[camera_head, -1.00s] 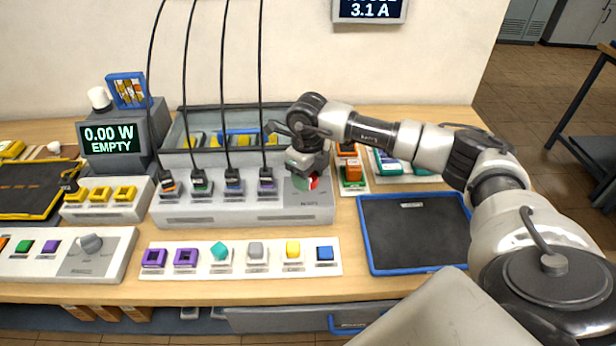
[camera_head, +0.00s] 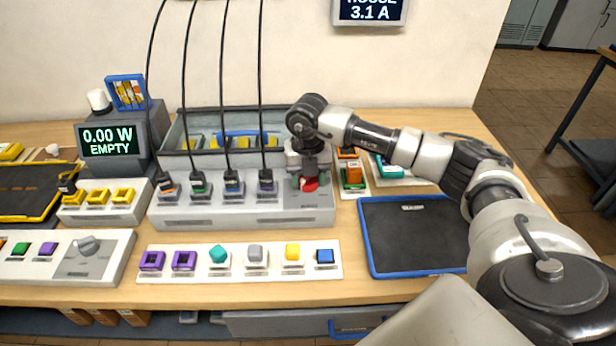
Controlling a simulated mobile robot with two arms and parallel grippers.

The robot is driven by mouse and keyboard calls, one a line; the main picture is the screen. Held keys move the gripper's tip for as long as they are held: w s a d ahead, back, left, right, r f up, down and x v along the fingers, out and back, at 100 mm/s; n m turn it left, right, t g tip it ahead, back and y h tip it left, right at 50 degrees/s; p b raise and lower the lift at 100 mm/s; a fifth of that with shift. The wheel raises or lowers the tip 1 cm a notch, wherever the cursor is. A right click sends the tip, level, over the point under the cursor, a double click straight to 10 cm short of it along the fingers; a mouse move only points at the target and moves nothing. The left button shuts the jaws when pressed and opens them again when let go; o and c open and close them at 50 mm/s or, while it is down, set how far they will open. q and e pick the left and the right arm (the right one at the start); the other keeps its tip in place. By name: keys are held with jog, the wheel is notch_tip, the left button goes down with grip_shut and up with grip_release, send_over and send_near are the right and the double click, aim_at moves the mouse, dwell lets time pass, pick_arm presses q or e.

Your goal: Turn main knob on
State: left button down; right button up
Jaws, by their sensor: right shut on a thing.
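The main knob (camera_head: 311,184) is red and sits at the right end of the long grey panel (camera_head: 230,213). My right gripper (camera_head: 308,182) points down over that end of the panel and is shut on the red knob, hiding part of it. Several black cables hang down to plugs in sockets along the same panel. My left gripper is not in view.
A display (camera_head: 110,140) at the left reads 0.00 W EMPTY. A strip of coloured blocks (camera_head: 342,272) lies in front of the panel. A blue-rimmed dark tray (camera_head: 420,235) is at the right. A grey bin (camera_head: 178,140) stands behind the panel.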

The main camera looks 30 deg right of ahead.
jog(key=shift+r+m, duration=0.1)
jog(key=shift+m, duration=0.4)
jog(key=o, duration=0.9)
notch_tip(320, 180, up, 11)
jog(key=shift+f+b, duration=0.15)
jog(key=shift+b, duration=0.6)
